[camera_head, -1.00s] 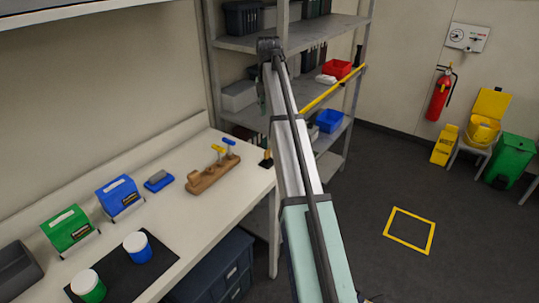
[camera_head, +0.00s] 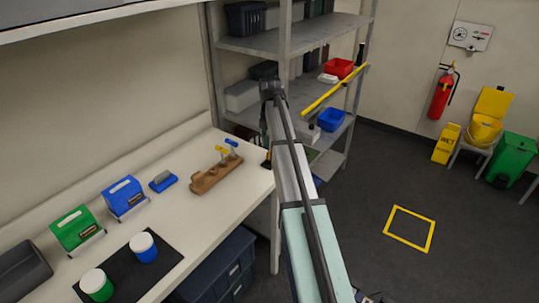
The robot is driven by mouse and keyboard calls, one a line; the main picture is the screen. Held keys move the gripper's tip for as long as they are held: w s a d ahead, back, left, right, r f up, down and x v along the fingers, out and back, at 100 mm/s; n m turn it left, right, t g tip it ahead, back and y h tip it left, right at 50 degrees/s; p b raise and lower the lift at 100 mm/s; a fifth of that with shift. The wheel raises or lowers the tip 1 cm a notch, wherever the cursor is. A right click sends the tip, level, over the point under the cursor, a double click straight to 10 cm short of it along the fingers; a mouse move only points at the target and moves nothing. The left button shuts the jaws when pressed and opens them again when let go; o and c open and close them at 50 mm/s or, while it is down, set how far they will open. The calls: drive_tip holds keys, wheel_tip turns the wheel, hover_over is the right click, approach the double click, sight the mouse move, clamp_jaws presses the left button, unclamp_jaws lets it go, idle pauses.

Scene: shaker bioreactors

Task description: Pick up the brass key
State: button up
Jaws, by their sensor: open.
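A brown wooden holder (camera_head: 205,181) lies on the white bench, near its right end. Two T-shaped pieces stand up from it: one with a yellow handle (camera_head: 221,150) and one with a blue handle (camera_head: 231,143). At this size I cannot tell for sure whether the yellow one is the brass key; no other key shows clearly. My arm rises from the bottom edge to a bend in front of the shelf, to the right of the holder. My gripper cannot be made out. A small dark part at the bottom right edge is too cut off to identify.
Green (camera_head: 78,229) and blue (camera_head: 124,198) boxes, a blue block (camera_head: 162,181) and a dark mat (camera_head: 121,283) with two white-lidded jars occupy the bench. A grey shelf (camera_head: 250,46) with a protruding yellow bar (camera_head: 333,90) stands behind.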

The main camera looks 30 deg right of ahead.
sight(269, 151)
drive_tip(key=shift+w+f+p, duration=0.1)
drive_tip(key=shift+f+p, duration=0.9)
drive_tip(key=shift+f, duration=1.5)
drive_tip(key=shift+a, duration=0.1)
clamp_jaws()
